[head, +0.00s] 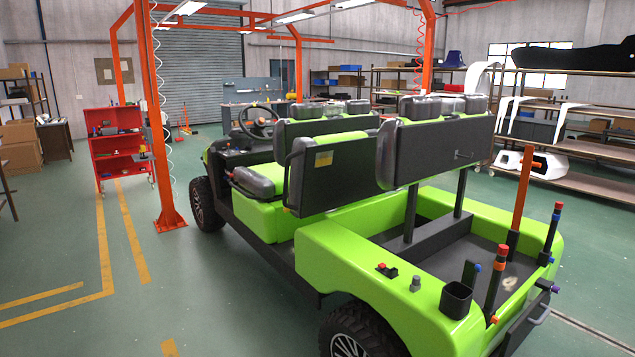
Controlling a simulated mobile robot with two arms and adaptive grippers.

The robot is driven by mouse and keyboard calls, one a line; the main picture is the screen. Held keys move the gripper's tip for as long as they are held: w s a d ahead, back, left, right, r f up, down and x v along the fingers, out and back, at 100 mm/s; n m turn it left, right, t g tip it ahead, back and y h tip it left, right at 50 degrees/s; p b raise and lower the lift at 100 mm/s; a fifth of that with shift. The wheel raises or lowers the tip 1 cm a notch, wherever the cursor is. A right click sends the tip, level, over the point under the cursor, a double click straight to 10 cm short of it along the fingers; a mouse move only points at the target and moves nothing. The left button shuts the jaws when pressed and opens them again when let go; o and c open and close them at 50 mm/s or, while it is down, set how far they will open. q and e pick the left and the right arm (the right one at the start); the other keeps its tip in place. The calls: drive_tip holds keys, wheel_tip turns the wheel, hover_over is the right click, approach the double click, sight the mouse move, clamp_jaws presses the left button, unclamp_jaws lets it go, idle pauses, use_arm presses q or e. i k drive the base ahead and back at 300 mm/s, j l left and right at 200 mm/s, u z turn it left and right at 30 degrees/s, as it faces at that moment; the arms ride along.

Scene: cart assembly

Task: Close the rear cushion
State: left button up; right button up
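The green cart (341,260) stands in the middle of the head view, with its rear end toward me. A dark upright panel with green edging and a yellow label (323,159) stands above the body behind the front seats. Behind it, nearer me, a dark backrest panel (430,150) with a small handle stands on two dark posts over the rear bed. I cannot tell for sure which of these is the rear cushion. A grey-topped green seat part (255,181) shows at the left side. Neither of my grippers is in view.
Short rods with coloured caps (497,284) and a black cup (456,300) stand at the cart's rear. An orange frame post (157,120) stands at its left. A red tool cart (118,155) is farther left; shelves (590,146) line the right. The left floor is clear.

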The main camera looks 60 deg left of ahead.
sight(331, 173)
drive_tip(key=u, duration=2.1)
drive_tip(key=i+j+u, duration=0.3)
drive_tip(key=i+j, duration=0.95)
drive_tip(key=j, duration=0.1)
